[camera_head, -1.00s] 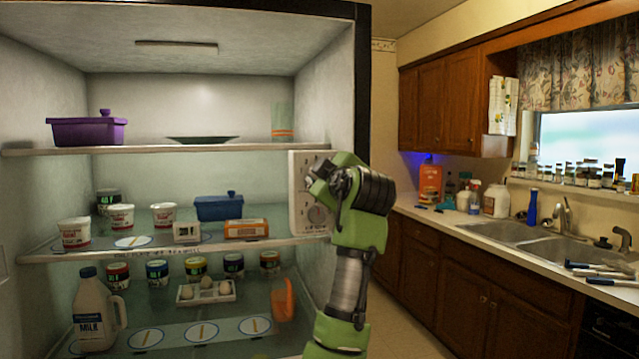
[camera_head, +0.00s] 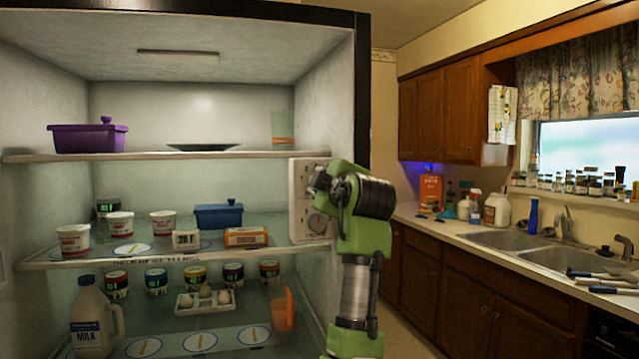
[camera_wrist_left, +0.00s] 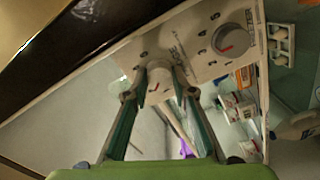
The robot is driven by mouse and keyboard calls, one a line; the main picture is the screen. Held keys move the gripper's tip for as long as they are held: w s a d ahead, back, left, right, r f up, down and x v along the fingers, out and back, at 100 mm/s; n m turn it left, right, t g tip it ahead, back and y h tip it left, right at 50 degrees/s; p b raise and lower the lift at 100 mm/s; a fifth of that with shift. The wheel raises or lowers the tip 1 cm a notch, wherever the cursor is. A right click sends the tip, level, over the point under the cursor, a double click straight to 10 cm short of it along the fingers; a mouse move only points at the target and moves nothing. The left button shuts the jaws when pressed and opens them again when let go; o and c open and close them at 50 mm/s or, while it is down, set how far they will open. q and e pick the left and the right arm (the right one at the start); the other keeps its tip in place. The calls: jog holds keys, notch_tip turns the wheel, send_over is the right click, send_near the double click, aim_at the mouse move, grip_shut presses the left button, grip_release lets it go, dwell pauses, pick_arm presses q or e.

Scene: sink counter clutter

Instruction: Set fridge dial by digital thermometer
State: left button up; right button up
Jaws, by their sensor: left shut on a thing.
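A white control panel (camera_head: 298,205) with two dials is on the fridge's right inner wall. The lower dial (camera_head: 317,225) is uncovered and shows a red mark in the left wrist view (camera_wrist_left: 230,42). My left gripper (camera_wrist_left: 163,80) is shut on the upper dial (camera_wrist_left: 157,88), one finger on each side. In the head view this gripper (camera_head: 320,184) covers the upper dial. A small white digital thermometer (camera_head: 186,239) stands on the middle shelf; its reading is too small to make out. My right gripper is not in view.
White tubs (camera_head: 120,225), a blue lidded dish (camera_head: 218,216) and an orange-and-white box (camera_head: 246,237) share the middle shelf. A milk jug (camera_head: 92,320) and an egg tray (camera_head: 204,301) are below. The sink counter (camera_head: 470,235) lies right.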

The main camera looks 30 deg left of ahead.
pick_arm(q)
jog(key=o, duration=1.1)
jog(key=shift+s, duration=0.1)
jog(key=v, duration=1.2)
jog(key=shift+f, duration=0.1)
